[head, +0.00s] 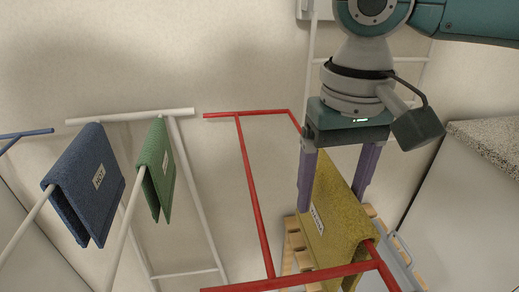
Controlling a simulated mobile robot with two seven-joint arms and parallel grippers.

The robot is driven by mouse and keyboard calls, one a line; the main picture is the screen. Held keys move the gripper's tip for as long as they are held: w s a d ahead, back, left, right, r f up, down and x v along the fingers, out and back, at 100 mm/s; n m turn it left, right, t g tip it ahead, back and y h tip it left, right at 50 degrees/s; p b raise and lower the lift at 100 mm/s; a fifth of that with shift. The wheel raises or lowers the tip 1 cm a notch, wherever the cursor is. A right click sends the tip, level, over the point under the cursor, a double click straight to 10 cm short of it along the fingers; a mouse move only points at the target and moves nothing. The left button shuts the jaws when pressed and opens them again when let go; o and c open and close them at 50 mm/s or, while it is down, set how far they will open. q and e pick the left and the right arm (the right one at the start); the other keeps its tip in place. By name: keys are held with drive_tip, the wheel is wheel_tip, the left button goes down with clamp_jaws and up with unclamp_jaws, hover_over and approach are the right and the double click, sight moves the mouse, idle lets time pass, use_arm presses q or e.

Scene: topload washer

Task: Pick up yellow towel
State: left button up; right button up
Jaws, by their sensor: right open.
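The yellow towel (340,220) hangs folded over a red rail of the drying rack (252,195) at the lower right, with a small white label on its left face. My right gripper (333,200) points down over it from above, open, with one purple finger on each side of the towel. The left finger overlaps the towel's left edge in the picture, and I cannot tell whether either finger touches the cloth. My left gripper is not in view.
A blue towel (88,185) and a green towel (157,170) hang on white rails at the left. A speckled counter (490,142) stands at the right. A wooden slatted item (295,245) is below the yellow towel. A pale wall is behind.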

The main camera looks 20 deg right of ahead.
drive_tip(key=f, duration=0.3)
drive_tip(key=f+b, duration=0.1)
drive_tip(key=f, duration=0.1)
drive_tip(key=shift+d+f, duration=0.1)
drive_tip(key=shift+d, duration=0.25)
clamp_jaws()
